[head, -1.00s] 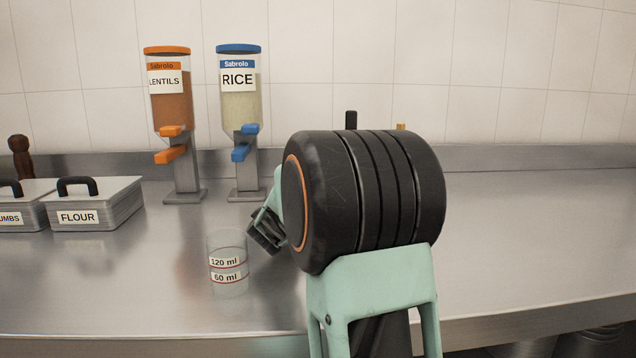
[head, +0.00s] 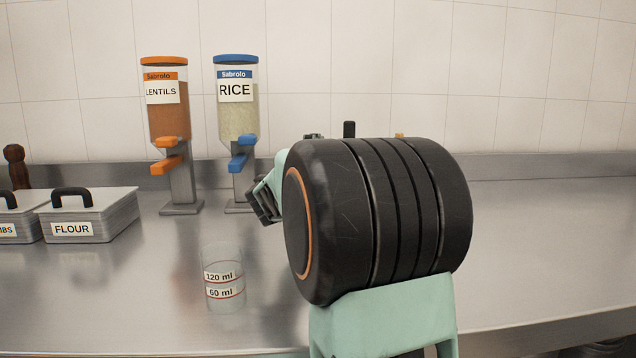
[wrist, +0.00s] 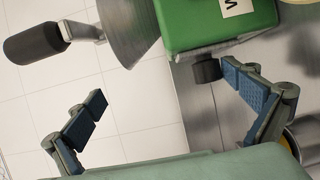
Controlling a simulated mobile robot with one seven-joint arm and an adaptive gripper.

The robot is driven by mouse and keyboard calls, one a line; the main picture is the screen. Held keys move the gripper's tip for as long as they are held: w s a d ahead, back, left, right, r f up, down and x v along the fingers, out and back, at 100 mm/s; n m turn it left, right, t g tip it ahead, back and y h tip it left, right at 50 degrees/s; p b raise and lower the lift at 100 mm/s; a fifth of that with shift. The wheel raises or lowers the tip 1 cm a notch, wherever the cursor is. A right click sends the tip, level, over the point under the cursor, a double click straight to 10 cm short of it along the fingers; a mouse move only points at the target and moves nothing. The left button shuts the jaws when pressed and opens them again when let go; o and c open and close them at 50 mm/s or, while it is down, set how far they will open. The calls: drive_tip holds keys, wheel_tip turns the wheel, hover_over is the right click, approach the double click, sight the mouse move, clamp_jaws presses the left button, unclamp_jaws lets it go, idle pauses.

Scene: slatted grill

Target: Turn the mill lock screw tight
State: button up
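In the wrist view the mill has a green body (wrist: 195,22) with a partly cut-off white label, a metal hopper (wrist: 128,28) and a crank with a black grip (wrist: 35,43). A short black knob (wrist: 207,70), perhaps the lock screw, sticks out from the green body. My gripper (wrist: 165,88) is open, its blue-padded fingers wide apart with nothing between them. The right finger's tip is close beside the knob; I cannot tell if they touch. In the head view my gripper (head: 264,200) shows left of my arm, which hides most of the mill.
A clear measuring cup (head: 223,280) stands on the steel counter (head: 130,300). Behind are the lentils dispenser (head: 169,120), the rice dispenser (head: 237,120) and the flour bin (head: 90,215). A dark wooden object (head: 16,168) stands at far left. The counter at right is clear.

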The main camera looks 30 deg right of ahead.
drive_tip(key=shift+t, duration=0.4)
drive_tip(key=r, duration=0.2)
drive_tip(key=a+r, duration=0.1)
drive_tip(key=r, duration=0.2)
drive_tip(key=shift+w, duration=0.15)
wheel_tip(320, 180, down, 4)
drive_tip(key=shift+d+r, duration=0.15)
drive_tip(key=shift+r, duration=0.1)
drive_tip(key=shift+c, duration=0.4)
drive_tip(key=shift+s+a+r, duration=0.5)
drive_tip(key=shift+r, duration=0.1)
drive_tip(key=shift+c, duration=1.1)
drive_tip(key=shift+s+a+r, duration=0.65)
drive_tip(key=shift+r, duration=0.05)
drive_tip(key=c, duration=0.8)
drive_tip(key=shift+g, duration=0.4)
drive_tip(key=s+a+r, duration=0.1)
drive_tip(key=s+a+r+p, duration=0.1)
drive_tip(key=a+r, duration=0.1)
drive_tip(key=s+a+r+p, duration=0.1)
drive_tip(key=a+r, duration=0.1)
drive_tip(key=shift+s+a, duration=0.15)
drive_tip(key=shift+s, duration=0.25)
drive_tip(key=shift+c, duration=0.2)
drive_tip(key=shift+f, duration=0.15)
